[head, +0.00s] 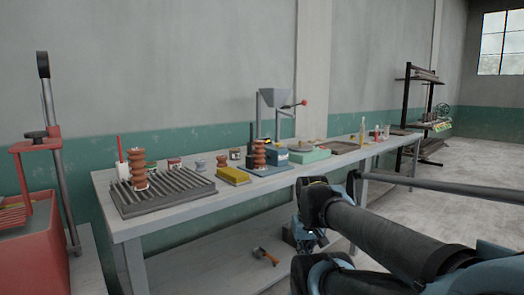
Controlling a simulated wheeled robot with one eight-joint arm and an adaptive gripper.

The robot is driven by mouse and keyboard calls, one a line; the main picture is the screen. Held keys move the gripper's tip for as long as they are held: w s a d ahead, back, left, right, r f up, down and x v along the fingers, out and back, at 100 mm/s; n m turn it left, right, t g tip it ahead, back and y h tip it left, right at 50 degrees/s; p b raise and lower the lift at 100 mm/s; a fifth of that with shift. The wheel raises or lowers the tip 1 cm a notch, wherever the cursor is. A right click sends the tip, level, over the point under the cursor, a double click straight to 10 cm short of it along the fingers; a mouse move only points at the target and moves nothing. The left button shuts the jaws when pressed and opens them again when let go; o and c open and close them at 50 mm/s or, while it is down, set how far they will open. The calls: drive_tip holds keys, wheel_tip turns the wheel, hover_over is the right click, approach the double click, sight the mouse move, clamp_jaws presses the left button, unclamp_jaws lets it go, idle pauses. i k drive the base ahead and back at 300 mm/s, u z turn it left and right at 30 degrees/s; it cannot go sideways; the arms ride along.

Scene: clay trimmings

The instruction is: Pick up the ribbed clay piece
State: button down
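Two reddish-brown ribbed clay pieces stand upright on the workbench (200,205) in the head view. One ribbed clay piece (138,170) is at the left, on a grey slatted rack (175,196). The other ribbed clay piece (259,154) stands farther right, on or just in front of a blue base; I cannot tell which. My arm's dark links fill the lower right foreground, right of both pieces and apart from them. I cannot make out my gripper's fingers, and nothing is seen held.
A yellow block (233,176) lies between the two pieces, with small jars behind. A grey hopper device (276,99) and a pale green box (309,155) stand farther right. A red press (40,190) is at the far left. A hammer (265,256) lies on the lower shelf.

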sight(260, 145)
drive_tip(key=z, duration=0.05)
drive_tip(key=k, duration=1)
drive_tip(key=z, duration=1.1)
drive_tip(key=i, duration=1.8)
drive_tip(key=u, duration=1.85)
